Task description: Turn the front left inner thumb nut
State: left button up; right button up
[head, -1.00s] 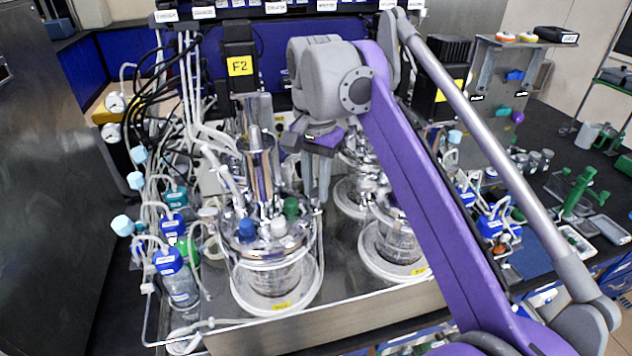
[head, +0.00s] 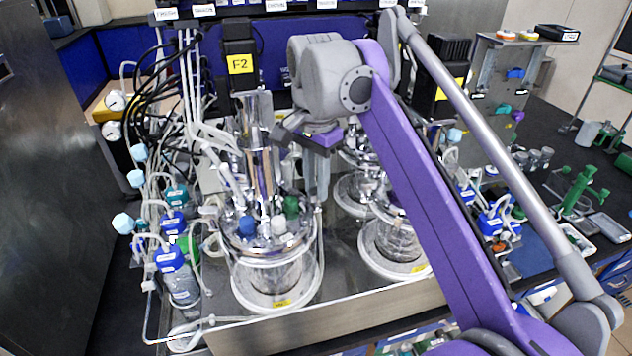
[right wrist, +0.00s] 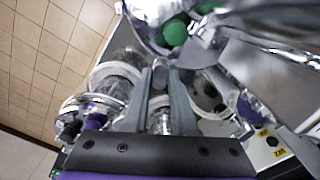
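The front left vessel (head: 272,270) is glass with a shiny metal lid carrying blue, white and green caps (head: 291,206). A green cap (right wrist: 174,33) also shows at the top of the right wrist view. My right gripper (head: 318,190) points down at the right side of this lid. In the right wrist view its two fingers (right wrist: 160,82) stand apart, with a small grey round piece (right wrist: 159,77) between the tips. I cannot tell whether this is the thumb nut or whether the fingers touch it. The nut is too small to pick out in the head view. My left gripper is out of view.
Other glass vessels (head: 398,243) stand close on the right, behind my purple right arm. Tubes (head: 205,135) and blue-capped bottles (head: 180,285) crowd the left side. A tall metal column (head: 261,175) rises from the lid beside the gripper.

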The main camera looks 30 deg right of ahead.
jog(key=o, duration=0.4)
jog(key=shift+o, duration=0.2)
jog(key=shift+r, duration=0.15)
notch_tip(320, 180, up, 11)
jog(key=shift+f, duration=0.2)
dwell(0.3)
